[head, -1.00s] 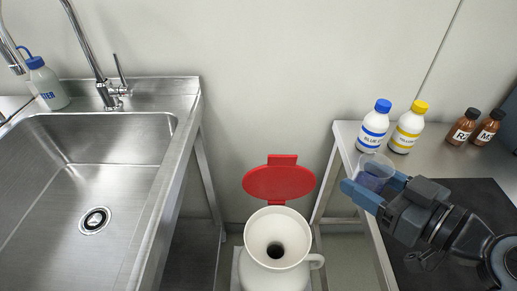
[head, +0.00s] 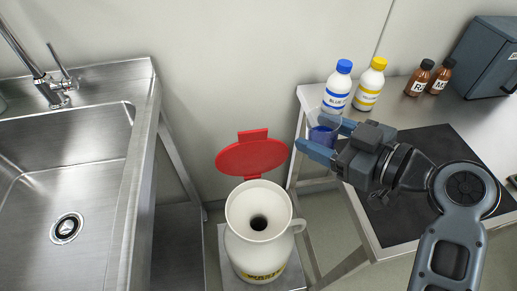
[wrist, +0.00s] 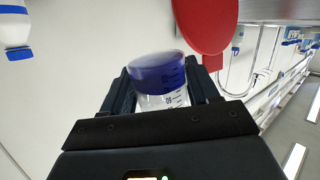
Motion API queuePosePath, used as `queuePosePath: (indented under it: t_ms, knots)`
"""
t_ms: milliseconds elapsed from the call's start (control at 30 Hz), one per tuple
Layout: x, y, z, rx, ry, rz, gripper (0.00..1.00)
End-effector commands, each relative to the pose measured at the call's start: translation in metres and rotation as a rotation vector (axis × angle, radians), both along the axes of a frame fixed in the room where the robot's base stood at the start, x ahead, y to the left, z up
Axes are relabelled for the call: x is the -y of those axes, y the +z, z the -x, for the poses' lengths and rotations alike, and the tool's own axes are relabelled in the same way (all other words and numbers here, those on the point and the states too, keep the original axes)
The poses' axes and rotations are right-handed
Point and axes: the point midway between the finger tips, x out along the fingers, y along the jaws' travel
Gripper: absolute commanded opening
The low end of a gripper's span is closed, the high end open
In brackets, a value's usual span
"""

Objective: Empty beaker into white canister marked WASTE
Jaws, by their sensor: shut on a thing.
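My gripper (head: 325,138) is shut on a clear beaker (head: 322,129) holding dark blue liquid, near the left edge of the right bench. In the wrist view the beaker (wrist: 162,85) sits between the fingers, with the blue liquid toward its far end. The white canister (head: 262,246) stands low between sink and bench, left of and below my gripper. Its wide funnel mouth is open and its red lid (head: 252,155) is tipped back. The lid also shows in the wrist view (wrist: 208,22).
A steel sink (head: 75,165) is at left. On the right bench (head: 440,110) stand a blue-capped bottle (head: 338,88), a yellow-capped bottle (head: 370,85), two brown bottles (head: 419,80) and a grey-blue box (head: 485,58). A black mat (head: 425,175) lies in front of them.

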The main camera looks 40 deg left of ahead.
Motion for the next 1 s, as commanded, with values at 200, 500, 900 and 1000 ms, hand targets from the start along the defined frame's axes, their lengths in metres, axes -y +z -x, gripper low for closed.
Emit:
queuePosePath:
  t_ms: [200, 500, 900, 1000]
  knots:
    - [-0.004, 0.008, 0.010, 0.130, 0.002, 0.055, 0.27]
    - [-0.010, 0.016, 0.023, 0.309, 0.001, 0.131, 0.27]
    - [-0.016, 0.028, 0.037, 0.548, 0.000, 0.232, 0.27]
    - [-0.016, 0.031, 0.038, 0.609, 0.000, 0.257, 0.27]
